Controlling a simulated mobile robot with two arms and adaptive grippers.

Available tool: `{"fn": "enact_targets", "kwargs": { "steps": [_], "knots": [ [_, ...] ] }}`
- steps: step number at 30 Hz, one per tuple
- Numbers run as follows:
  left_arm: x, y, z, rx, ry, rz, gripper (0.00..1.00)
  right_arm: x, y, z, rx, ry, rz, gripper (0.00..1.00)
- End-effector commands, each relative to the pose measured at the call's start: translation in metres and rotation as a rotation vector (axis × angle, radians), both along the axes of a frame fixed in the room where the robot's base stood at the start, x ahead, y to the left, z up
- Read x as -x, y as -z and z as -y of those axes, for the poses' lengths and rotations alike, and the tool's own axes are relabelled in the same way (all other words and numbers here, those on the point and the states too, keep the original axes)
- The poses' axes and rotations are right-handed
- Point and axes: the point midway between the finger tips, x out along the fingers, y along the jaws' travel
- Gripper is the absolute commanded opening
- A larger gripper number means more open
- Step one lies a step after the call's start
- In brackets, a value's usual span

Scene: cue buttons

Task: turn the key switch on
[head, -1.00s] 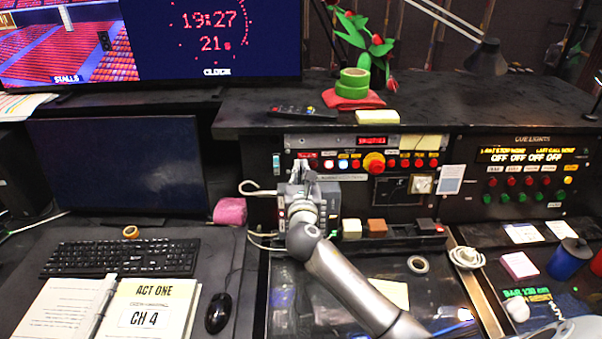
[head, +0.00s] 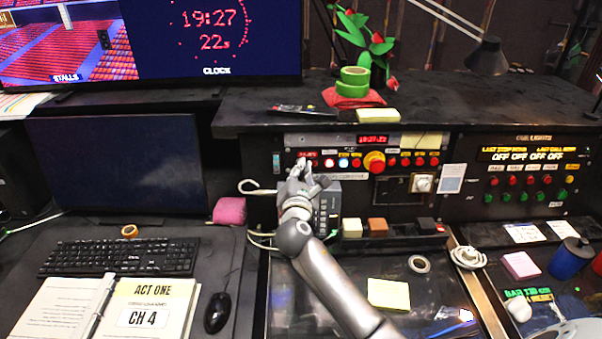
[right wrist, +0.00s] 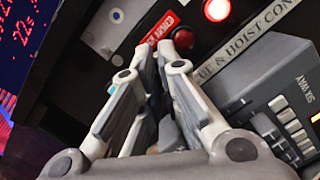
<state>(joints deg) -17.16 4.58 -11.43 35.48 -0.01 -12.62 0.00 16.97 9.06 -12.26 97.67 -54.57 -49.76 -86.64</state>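My right gripper (head: 302,170) is in front of the left part of the black control panel (head: 345,190). In the right wrist view its two fingers (right wrist: 163,50) lean together with the tips close, and I see nothing held between them. A red button (right wrist: 183,38) with a red label shows just beyond the tips; I cannot tell whether they touch. A light plate with a round fitting (right wrist: 115,18) lies left of the tips. A pale square switch with a round knob (head: 422,183) is on the panel's right. I cannot tell which is the key switch. My left gripper is not in view.
A lit red button (right wrist: 216,9) and a grey keypad unit (right wrist: 275,100) are close to the right of the gripper. A cable loop (head: 258,188) hangs at its left.

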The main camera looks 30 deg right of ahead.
Motion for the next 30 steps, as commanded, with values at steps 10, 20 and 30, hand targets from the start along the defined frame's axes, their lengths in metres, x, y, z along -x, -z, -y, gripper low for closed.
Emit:
{"fn": "enact_targets", "kwargs": {
  "steps": [10, 20, 30],
  "knots": [
    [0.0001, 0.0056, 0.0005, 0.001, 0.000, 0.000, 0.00, 0.0000, 0.0012, -0.0006, -0.297, 0.049, 0.140, 0.00],
    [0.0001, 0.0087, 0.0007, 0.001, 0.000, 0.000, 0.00, -0.0001, 0.0009, -0.0009, -0.570, 0.094, 0.272, 0.00],
    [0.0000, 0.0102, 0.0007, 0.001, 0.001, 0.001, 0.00, -0.0001, 0.0008, -0.0008, -0.777, 0.129, 0.372, 0.00]
  ]
}}
